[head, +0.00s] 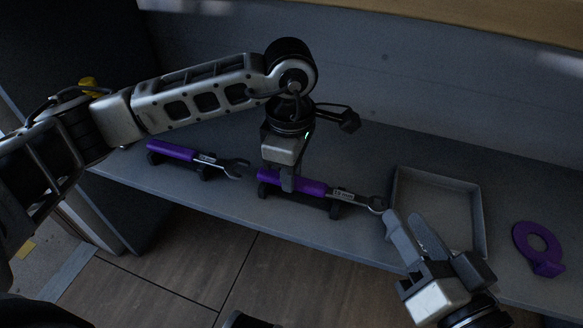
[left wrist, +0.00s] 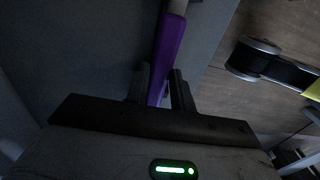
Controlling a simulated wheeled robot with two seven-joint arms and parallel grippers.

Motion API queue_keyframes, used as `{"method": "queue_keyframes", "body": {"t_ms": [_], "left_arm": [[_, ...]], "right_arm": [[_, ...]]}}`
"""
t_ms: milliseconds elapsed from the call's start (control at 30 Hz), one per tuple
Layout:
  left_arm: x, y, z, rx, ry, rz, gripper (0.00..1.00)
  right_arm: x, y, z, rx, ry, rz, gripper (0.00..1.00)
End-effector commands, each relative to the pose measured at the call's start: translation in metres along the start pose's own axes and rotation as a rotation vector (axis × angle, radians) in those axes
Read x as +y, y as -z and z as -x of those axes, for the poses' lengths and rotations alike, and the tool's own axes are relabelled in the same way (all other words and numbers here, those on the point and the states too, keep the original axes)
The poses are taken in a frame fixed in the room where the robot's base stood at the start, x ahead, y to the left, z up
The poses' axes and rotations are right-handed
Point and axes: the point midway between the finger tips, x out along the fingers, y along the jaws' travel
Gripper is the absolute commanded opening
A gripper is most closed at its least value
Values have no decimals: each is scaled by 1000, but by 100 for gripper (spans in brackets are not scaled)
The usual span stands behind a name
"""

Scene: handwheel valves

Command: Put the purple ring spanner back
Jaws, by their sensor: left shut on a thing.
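The purple ring spanner (head: 311,187) has a purple handle and a metal shaft ending in a ring at its right. It lies along the grey bench at or on black cradle supports (head: 335,211); I cannot tell whether it rests fully in them. My left gripper (head: 287,186) points down from above and is shut on the purple handle. In the left wrist view the purple handle (left wrist: 167,52) runs between the two dark fingers (left wrist: 158,88). My right gripper (head: 407,217) has its fingers apart and is empty, just right of the ring end, in front of the tray.
A purple open-ended spanner (head: 174,151) lies on black supports to the left. An empty grey tray (head: 481,215) stands at the right. A flat purple ring with a tab (head: 521,238) lies farther right. The bench's front edge drops to a wooden floor (head: 180,270).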

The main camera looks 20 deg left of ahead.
Motion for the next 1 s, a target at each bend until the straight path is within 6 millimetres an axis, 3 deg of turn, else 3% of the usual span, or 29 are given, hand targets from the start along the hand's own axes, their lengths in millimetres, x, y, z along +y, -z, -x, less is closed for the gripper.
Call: {"method": "queue_keyframes", "body": {"t_ms": [33,433,467,533,733,833,1000], "left_arm": [[0,0,-4,0,-1,0,0],[0,0,-11,0,-1,1,0],[0,0,-11,0,-1,1,29],[0,0,-11,0,-1,1,49],[0,0,-12,0,0,0,49],[0,0,-12,1,1,0,71],[0,0,-12,0,1,0,71]], "right_arm": [[7,-14,-2,-24,-12,10,36],[9,-21,-2,-31,-13,14,36],[9,-21,-2,-31,-13,14,36],[10,-22,-2,-33,-13,14,36],[10,-23,-2,-35,-12,14,36],[10,-23,-2,-35,-12,14,36],[10,-23,-2,-35,-12,14,36]]}}
